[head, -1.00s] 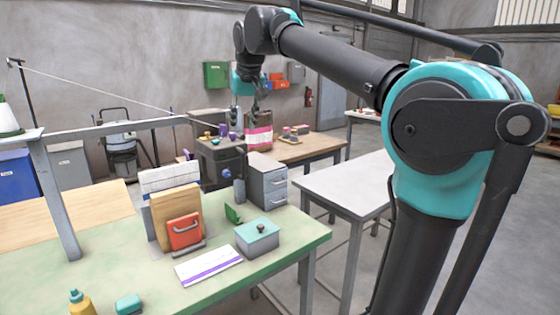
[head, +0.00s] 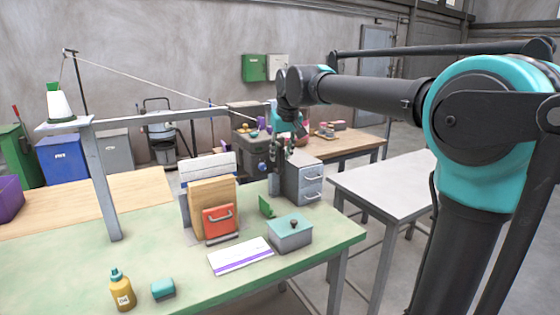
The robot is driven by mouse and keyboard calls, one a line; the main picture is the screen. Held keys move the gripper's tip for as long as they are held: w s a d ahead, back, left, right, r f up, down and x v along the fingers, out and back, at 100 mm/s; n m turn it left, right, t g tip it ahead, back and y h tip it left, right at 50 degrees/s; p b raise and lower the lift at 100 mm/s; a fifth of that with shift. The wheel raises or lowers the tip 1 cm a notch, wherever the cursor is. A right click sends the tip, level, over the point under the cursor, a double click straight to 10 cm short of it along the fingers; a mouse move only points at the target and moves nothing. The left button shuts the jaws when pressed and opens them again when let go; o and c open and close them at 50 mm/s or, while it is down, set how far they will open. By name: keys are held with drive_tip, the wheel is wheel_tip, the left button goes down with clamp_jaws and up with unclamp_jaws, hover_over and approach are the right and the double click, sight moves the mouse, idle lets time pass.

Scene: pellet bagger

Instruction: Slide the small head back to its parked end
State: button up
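My gripper (head: 281,158) is dark with a teal body behind it. It points down near the back of the green bench, close to the grey drawer cabinet (head: 303,180). It is small and dark here, so I cannot tell whether its fingers are open or shut. A grey beam (head: 150,116) on a post spans the left side of the bench. A thread runs from a white and green cone (head: 60,103) over a tall pole toward the beam's far end. I cannot clearly make out the small head; the far end is small and partly hidden by my arm.
On the green bench (head: 90,265) stand a rack with a red folder (head: 220,222), a grey box with teal lid (head: 289,235), a yellow bottle (head: 121,290) and a teal block (head: 163,288). A pale table (head: 390,185) stands to the right. The bench's left part is clear.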

sight(281, 156)
drive_tip(key=shift+x, duration=1.7)
clamp_jaws()
